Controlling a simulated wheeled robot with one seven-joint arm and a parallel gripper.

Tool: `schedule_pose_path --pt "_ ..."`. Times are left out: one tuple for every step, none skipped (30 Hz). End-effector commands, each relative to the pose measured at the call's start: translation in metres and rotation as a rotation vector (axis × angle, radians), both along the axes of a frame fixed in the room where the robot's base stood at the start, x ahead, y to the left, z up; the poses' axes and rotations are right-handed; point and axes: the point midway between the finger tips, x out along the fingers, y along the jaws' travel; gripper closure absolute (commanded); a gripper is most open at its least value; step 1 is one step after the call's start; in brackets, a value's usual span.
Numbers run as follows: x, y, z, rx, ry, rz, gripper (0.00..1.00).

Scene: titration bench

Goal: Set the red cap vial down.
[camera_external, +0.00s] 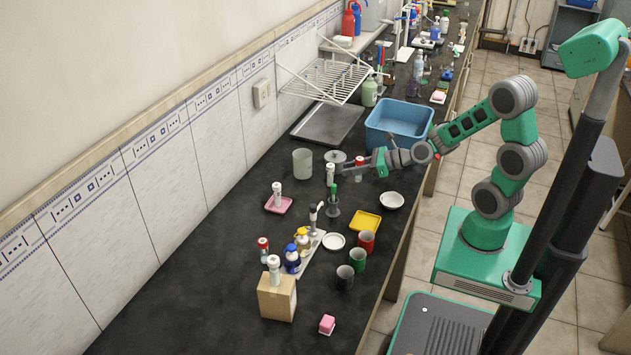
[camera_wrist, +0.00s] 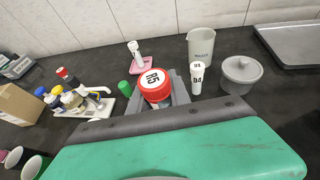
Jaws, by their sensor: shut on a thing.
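The red cap vial (camera_external: 359,167) is upright at the end of my gripper (camera_external: 372,166), over the dark bench (camera_external: 220,290). In the wrist view the red cap (camera_wrist: 155,83), marked R5, faces the camera between the grey fingers of my gripper (camera_wrist: 160,98). My gripper is shut on the vial. The vial's lower body is hidden in the wrist view, and I cannot tell whether its base touches the bench. A second red-capped vial (camera_external: 263,250) stands farther off near the wall, beside a cardboard box; it also shows in the wrist view (camera_wrist: 65,75).
A white-capped vial (camera_external: 330,174) and a lidded grey pot (camera_external: 335,158) stand close left of my gripper. A beaker (camera_external: 302,163) is behind them. A green-topped item in a dark holder (camera_external: 332,218) and a white bowl (camera_external: 391,201) are nearby. A blue basin (camera_external: 400,118) lies beyond.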

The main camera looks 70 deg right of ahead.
Motion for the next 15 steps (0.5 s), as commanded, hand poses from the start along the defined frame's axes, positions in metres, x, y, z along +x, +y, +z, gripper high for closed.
schedule_pose_path --pt "0.004 -0.016 -0.007 0.002 0.000 -0.027 1.00" --pt "0.008 -0.024 -0.009 0.001 -0.001 -0.038 1.00" --pt "0.014 -0.037 -0.011 0.000 -0.002 -0.054 1.00" --pt "0.019 -0.046 -0.010 -0.001 -0.003 -0.064 1.00" --pt "0.024 -0.055 -0.009 -0.002 -0.004 -0.074 1.00" --pt "0.032 -0.069 -0.008 -0.002 -0.004 -0.084 1.00" --pt "0.039 -0.079 -0.006 -0.003 -0.005 -0.089 1.00" --pt "0.046 -0.089 -0.003 -0.003 -0.007 -0.094 1.00" --pt "0.056 -0.102 0.002 -0.004 -0.007 -0.096 1.00" --pt "0.064 -0.111 0.006 -0.005 -0.007 -0.095 1.00" --pt "0.072 -0.118 0.013 -0.005 -0.008 -0.089 1.00" --pt "0.082 -0.124 0.022 -0.005 -0.008 -0.078 1.00" --pt "0.089 -0.127 0.030 -0.006 -0.008 -0.070 1.00" --pt "0.095 -0.130 0.038 -0.005 -0.008 -0.061 1.00" --pt "0.100 -0.132 0.047 -0.006 -0.008 -0.052 1.00"
